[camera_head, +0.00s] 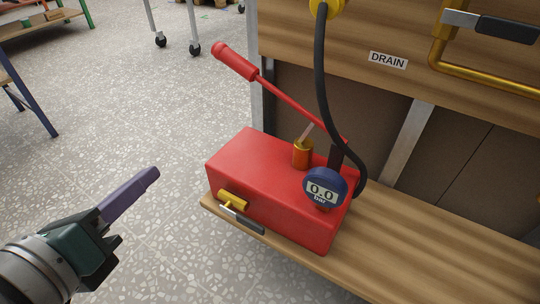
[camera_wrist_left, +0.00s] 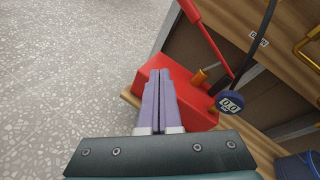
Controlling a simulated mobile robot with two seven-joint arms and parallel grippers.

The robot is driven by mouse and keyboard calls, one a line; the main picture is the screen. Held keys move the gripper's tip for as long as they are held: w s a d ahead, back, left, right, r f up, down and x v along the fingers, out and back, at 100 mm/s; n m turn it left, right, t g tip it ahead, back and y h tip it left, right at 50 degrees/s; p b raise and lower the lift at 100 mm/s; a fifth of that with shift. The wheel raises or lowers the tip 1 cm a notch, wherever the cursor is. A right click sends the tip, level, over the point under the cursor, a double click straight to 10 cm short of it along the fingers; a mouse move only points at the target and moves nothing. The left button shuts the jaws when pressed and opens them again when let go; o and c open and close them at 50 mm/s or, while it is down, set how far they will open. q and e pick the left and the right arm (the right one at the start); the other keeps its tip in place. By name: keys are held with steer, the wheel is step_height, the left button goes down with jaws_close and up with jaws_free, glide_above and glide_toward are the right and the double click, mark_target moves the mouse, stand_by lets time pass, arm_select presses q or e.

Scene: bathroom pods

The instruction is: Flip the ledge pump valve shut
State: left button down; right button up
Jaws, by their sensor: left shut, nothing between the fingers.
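The red pump (camera_head: 270,175) sits on the wooden ledge (camera_head: 420,245). Its small brass valve (camera_head: 233,200) is low on the front face, with a dark-gripped lever (camera_head: 243,220) slanting down to the right along the ledge edge. My left gripper (camera_head: 152,174) is shut and empty, its purple fingers in the air left of the pump, apart from the valve. In the left wrist view the fingers (camera_wrist_left: 158,75) overlap the pump (camera_wrist_left: 190,98) and the valve is hidden. My right gripper is not in view.
A long red pump handle (camera_head: 236,62) rises to the upper left. A blue gauge (camera_head: 323,188) reads 0.0 bar beside a black hose (camera_head: 320,75). A DRAIN label (camera_head: 388,60) and a yellow pipe (camera_head: 470,70) are behind.

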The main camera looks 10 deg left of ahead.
mark_target(241, 219)
arm_select(q)
steer(key=d+f+m+h+b, duration=0.1)
steer(key=d+f+m+b, duration=0.1)
steer(key=f+b, duration=0.4)
steer(key=s+d+f+m+g+h+b, duration=0.1)
steer(key=f+m+b, duration=0.3)
steer(key=f, duration=0.5)
steer(key=d+f+m+h+b, duration=0.2)
steer(key=d+f+m+b, duration=0.1)
steer(key=f+b, duration=0.4)
steer(key=shift+s+f+m+h+b, duration=0.3)
steer(key=shift+s+f+m+h, duration=0.1)
steer(key=shift+f, duration=0.45)
steer(key=b+x, duration=0.2)
steer(key=x, duration=0.8)
step_height(241, 219, up, 4)
steer(key=p, duration=0.4)
steer(key=shift+f, duration=0.1)
